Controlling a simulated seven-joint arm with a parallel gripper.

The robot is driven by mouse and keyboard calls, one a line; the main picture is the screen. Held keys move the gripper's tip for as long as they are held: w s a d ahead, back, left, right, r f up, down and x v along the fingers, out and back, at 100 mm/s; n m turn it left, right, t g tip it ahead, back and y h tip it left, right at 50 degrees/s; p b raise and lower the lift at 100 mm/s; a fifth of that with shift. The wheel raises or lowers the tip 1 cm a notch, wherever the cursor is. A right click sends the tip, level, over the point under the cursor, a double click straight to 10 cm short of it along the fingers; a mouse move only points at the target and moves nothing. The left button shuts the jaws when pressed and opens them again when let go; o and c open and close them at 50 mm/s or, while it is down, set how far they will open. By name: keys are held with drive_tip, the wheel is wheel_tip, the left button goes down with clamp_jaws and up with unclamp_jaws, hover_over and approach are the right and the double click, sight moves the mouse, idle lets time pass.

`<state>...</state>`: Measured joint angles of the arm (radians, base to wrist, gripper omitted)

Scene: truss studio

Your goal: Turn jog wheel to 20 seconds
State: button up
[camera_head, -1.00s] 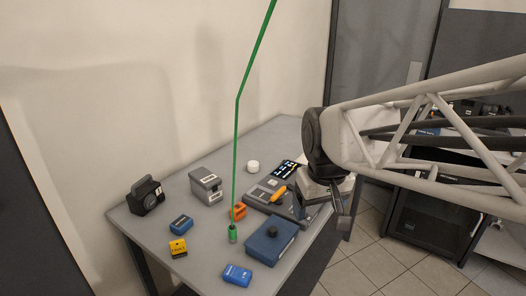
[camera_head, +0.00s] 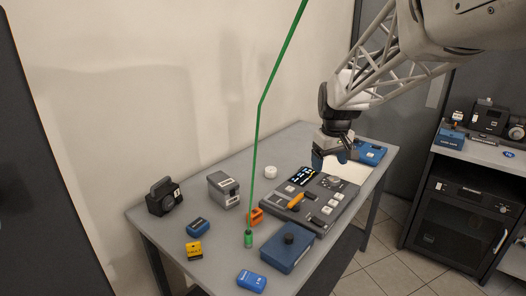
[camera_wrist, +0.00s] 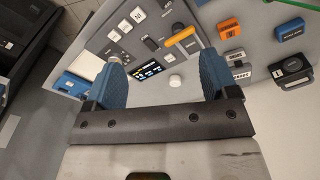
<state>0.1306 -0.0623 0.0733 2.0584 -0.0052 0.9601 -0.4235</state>
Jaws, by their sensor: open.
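The dark grey console (camera_head: 322,205) lies on the table, with a dark lit screen (camera_head: 303,176), an orange-handled lever (camera_head: 297,199) and several white keys. My gripper (camera_head: 335,166) is open and empty above the console's far right end, pointing down. In the wrist view its two blue fingers (camera_wrist: 161,72) stand apart, with the screen (camera_wrist: 147,70) showing between them. A pale round part (camera_wrist: 115,59) shows behind the left fingertip; it may be the jog wheel, but it is mostly hidden. Contact cannot be told. The screen's digits are too small to read.
A tall green bent rod (camera_head: 256,150) rises from the table in front of the console. A blue box with a black knob (camera_head: 288,248) stands nearby. A white puck (camera_head: 270,172) lies behind the console. A blue case (camera_head: 370,152) and white sheet (camera_head: 350,170) lie at right.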

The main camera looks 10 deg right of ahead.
drive_tip(key=w+d+f+n, duration=0.1)
drive_tip(key=w+d+f, duration=0.2)
drive_tip(key=w, duration=0.4)
drive_tip(key=w+d+f+n, duration=0.1)
drive_tip(key=w+d+f, duration=0.2)
drive_tip(key=w, duration=0.5)
drive_tip(key=n+g, duration=0.1)
hover_over(333, 178)
drive_tip(key=f, duration=1)
drive_tip(key=shift+s, duration=0.2)
drive_tip(key=shift+w+d+f, duration=0.15)
drive_tip(key=shift+w+f, duration=0.1)
drive_tip(key=shift+f, duration=0.1)
drive_tip(key=shift+f, duration=3.8)
drive_tip(key=c, duration=0.9)
